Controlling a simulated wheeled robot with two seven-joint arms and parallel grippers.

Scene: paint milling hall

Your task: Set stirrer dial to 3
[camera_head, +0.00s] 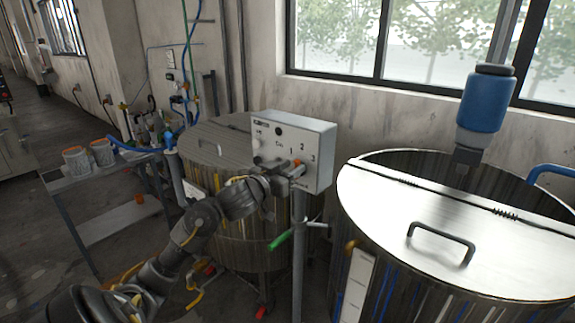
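A light grey control box (322,148) stands on a post in the middle of the head view. Its front carries the marks 1, 2 and 3, with 3 at the far right, and a small black round part at the upper left. My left gripper (287,168) is at the lower middle of this front, over the place where the dial would sit. The gripper hides most of that area. A small orange patch shows beside the fingertips; I cannot tell whether it is part of the dial. The dial's pointing is not readable. Whether the fingers are closed is unclear. My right gripper is out of view.
A large steel vat (375,190) with a lid handle and a blue motor (485,98) stands at the right. Another steel vat (215,135) stands behind my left arm. A metal cart (75,178) with cans is at the left. A green-handled lever (281,240) sticks out below the box.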

